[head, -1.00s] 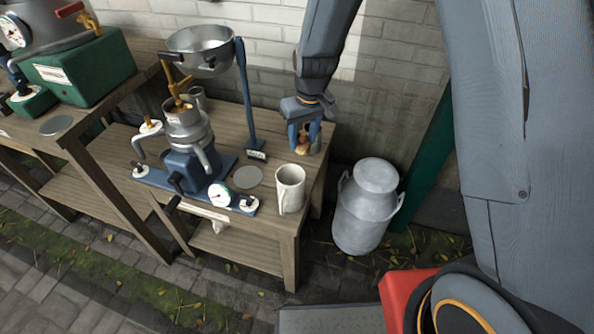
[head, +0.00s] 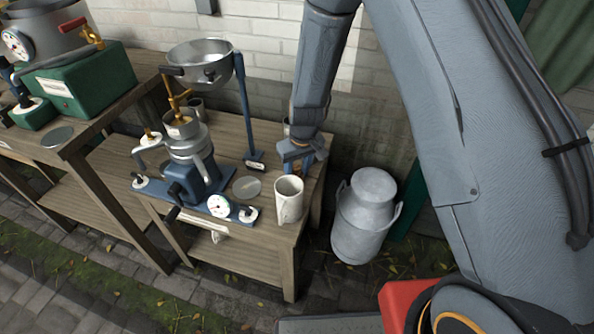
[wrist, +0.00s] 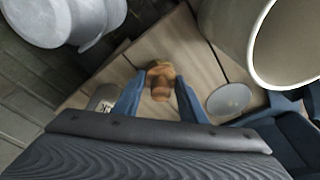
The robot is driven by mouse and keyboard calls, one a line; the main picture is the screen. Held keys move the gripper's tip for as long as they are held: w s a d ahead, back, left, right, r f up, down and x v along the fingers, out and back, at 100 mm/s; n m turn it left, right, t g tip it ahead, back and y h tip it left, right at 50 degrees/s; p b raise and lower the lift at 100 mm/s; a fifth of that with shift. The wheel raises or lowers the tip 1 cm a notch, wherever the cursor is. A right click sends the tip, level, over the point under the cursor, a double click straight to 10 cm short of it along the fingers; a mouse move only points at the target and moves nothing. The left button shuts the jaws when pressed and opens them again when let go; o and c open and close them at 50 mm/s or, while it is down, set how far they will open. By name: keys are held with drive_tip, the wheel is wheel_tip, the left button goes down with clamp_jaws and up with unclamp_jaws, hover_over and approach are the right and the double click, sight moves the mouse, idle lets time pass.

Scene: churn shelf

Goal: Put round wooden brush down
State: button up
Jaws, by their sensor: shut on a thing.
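The round wooden brush (wrist: 160,82) is a small brown turned piece between my gripper's blue fingers in the wrist view, above the wooden bench top. My gripper (wrist: 158,93) is shut on it. In the head view my gripper (head: 296,165) points down over the right end of the wooden bench (head: 262,232), just behind the cream mug (head: 289,200).
A metal milk churn (head: 365,215) stands on the ground right of the bench. A blue separator with a metal bowl (head: 200,55) on a post stands left of my gripper. A grey disc (head: 246,187) lies beside the mug. A brick wall (head: 265,90) is behind.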

sight(301, 178)
drive_tip(key=o, duration=1.4)
drive_tip(key=shift+f, duration=0.1)
drive_tip(key=shift+c, duration=0.2)
drive_tip(key=shift+r, duration=0.6)
wheel_tip(301, 178, up, 11)
drive_tip(key=s+d+b, duration=0.1)
drive_tip(key=shift+s, duration=0.25)
drive_tip(key=s+d+r+m, duration=0.1)
drive_tip(key=s+d+r, duration=0.2)
drive_tip(key=s+d, duration=0.2)
drive_tip(key=s+d+r+m, duration=0.2)
drive_tip(key=s+d, duration=0.3)
drive_tip(key=s, duration=0.4)
drive_tip(key=s+d+r+m+g+h, duration=0.1)
drive_tip(key=s+d+r+m, duration=0.1)
drive_tip(key=s+d+r, duration=0.3)
drive_tip(key=shift+s+d, duration=0.45)
drive_tip(key=shift+s, duration=0.65)
drive_tip(key=shift+r, duration=0.1)
